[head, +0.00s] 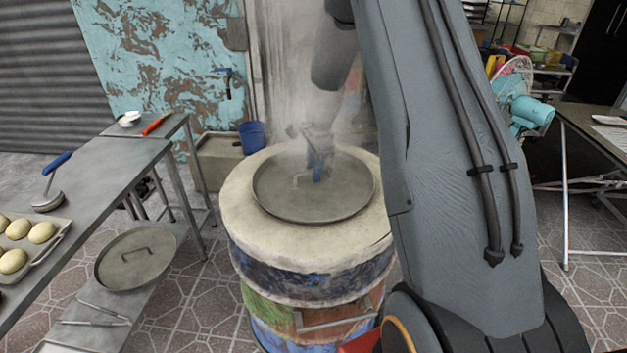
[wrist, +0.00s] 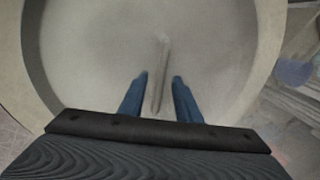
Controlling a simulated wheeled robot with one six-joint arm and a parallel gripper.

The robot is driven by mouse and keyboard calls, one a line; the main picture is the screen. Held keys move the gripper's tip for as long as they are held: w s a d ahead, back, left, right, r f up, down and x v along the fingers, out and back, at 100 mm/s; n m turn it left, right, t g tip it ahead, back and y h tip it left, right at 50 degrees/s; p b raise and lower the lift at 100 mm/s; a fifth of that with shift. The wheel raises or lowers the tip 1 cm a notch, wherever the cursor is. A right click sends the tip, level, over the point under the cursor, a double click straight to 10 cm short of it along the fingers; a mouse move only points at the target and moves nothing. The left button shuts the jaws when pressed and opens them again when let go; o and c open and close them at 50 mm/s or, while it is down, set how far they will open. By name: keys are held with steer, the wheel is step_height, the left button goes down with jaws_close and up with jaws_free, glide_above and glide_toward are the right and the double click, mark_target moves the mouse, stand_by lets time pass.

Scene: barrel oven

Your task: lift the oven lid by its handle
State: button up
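The round grey oven lid (head: 345,203) lies flat on top of the barrel oven (head: 240,205), with haze around it. Its bar handle (head: 297,178) shows in part beside my gripper. My gripper (head: 316,178) points down over the lid's middle. In the wrist view, my gripper's two blue fingers (wrist: 159,76) are apart, one on each side of the lid's handle (wrist: 162,62), with a gap on both sides. The lid (wrist: 90,60) fills most of that view. I cannot tell how far down the fingertips reach along the handle.
A metal table (head: 95,185) at left bears a tray of dough balls (head: 40,232). A second round lid (head: 135,262) lies on its lower shelf. A blue bucket (head: 252,136) stands behind the oven. A fan (head: 530,110) and another table (head: 590,118) are at right.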

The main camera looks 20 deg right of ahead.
steer(key=shift+w+f, duration=0.1)
steer(key=shift+f, duration=0.45)
jaws_close()
stand_by(1.0)
